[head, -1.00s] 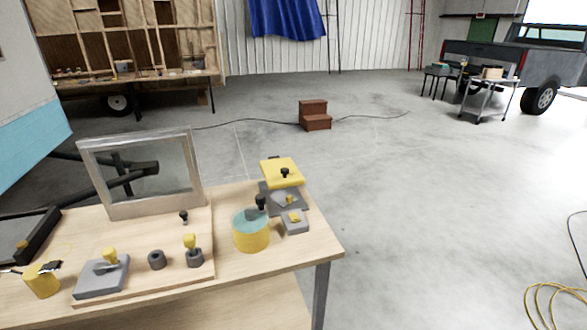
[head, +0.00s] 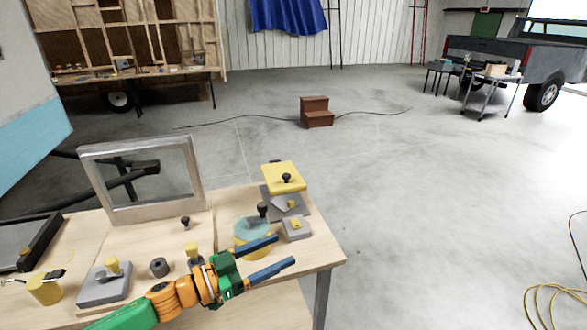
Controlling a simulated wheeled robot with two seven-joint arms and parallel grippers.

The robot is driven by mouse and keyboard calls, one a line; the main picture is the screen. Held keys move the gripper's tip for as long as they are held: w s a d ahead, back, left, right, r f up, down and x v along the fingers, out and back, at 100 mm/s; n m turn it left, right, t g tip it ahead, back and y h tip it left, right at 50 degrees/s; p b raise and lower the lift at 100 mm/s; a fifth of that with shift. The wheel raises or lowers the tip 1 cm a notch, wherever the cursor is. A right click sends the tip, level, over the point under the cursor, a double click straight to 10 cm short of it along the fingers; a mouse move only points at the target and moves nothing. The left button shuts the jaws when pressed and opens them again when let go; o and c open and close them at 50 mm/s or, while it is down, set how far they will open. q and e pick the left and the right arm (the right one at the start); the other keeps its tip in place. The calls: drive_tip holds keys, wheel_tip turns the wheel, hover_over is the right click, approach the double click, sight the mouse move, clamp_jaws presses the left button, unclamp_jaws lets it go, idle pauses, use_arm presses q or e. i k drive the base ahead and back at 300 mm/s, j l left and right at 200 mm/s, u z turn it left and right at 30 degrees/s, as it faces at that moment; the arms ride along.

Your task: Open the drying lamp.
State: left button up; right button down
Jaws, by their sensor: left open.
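The device that looks like the drying lamp stands at the right back of the workbench in the head view. It has a yellow hood (head: 284,179) with a black knob above a grey base (head: 268,203). I cannot tell how far the hood is raised. A grey block with a yellow top (head: 296,228) sits just in front of it. My left gripper (head: 286,250) reaches in from the lower left. Its two blue fingers are apart, with nothing between them. It is in front of the lamp, toward the bench's near edge. My right gripper is out of view.
A yellow tub with a teal lid and black knob (head: 251,226) is partly hidden behind my left fingers. A framed window pane (head: 170,212) stands at the left back. Knobbed grey pieces (head: 103,287) lie on a board.

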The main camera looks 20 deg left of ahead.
sight(284, 177)
drive_tip(key=i+j, duration=0.25)
drive_tip(key=i, duration=0.2)
drive_tip(key=i+j, duration=0.2)
drive_tip(key=i, duration=0.2)
drive_tip(key=i+j, duration=0.25)
drive_tip(key=i, duration=0.2)
